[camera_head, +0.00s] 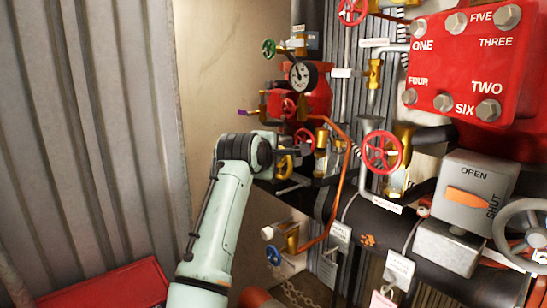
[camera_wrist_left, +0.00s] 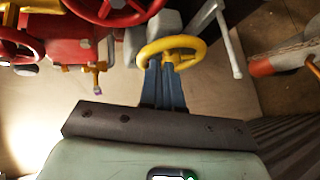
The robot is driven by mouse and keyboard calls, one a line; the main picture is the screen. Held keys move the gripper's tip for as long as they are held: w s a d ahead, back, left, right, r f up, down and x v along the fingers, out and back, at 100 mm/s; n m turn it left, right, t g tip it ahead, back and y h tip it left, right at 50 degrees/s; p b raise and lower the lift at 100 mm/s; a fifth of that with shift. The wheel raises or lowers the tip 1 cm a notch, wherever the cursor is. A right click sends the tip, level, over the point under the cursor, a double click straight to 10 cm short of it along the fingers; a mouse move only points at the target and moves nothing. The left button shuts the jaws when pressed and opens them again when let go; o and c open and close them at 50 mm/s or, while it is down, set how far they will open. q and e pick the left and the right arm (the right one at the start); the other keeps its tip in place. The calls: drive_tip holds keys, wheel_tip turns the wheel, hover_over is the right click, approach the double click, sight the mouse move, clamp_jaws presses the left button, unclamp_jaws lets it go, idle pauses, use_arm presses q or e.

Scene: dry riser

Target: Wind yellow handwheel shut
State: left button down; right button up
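The yellow handwheel (camera_wrist_left: 170,41) is at the upper middle of the left wrist view. In the head view a small part of it (camera_head: 285,164) shows beside my left gripper (camera_head: 297,151). In the wrist view the dark blue fingers of my left gripper (camera_wrist_left: 166,82) lie close together and reach up to the wheel. My right gripper is in neither view.
A red handwheel (camera_head: 382,152) stands to the right, with a pressure gauge (camera_head: 303,75) above. An orange pipe (camera_head: 338,195) curves down close by. A grey box with an orange lever (camera_head: 467,197) sits at right. A corrugated wall (camera_head: 90,140) closes off the left.

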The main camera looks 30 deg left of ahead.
use_arm(q)
drive_tip(key=shift+s+d+f, duration=0.25)
drive_tip(key=shift+d+f, duration=0.1)
drive_tip(key=shift+d, duration=0.25)
drive_tip(key=shift+s+d+f, duration=0.2)
drive_tip(key=shift+d+f, duration=0.1)
drive_tip(key=shift+d, duration=0.3)
wheel_tip(320, 180, down, 2)
drive_tip(key=shift+f+b, duration=0.1)
drive_tip(key=shift+b, duration=0.5)
drive_tip(key=shift+a+f, duration=0.4)
drive_tip(key=shift+f, duration=0.05)
drive_tip(key=shift+w+a+f, duration=0.1)
drive_tip(key=shift+a, duration=0.15)
drive_tip(key=shift+w+a+f, duration=0.1)
drive_tip(key=shift+w+f, duration=0.05)
drive_tip(key=shift+w, duration=0.1)
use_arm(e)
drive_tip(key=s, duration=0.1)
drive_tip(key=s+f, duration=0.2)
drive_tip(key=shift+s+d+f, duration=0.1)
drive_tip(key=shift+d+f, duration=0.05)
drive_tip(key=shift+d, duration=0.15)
use_arm(q)
drive_tip(key=shift+s, duration=0.1)
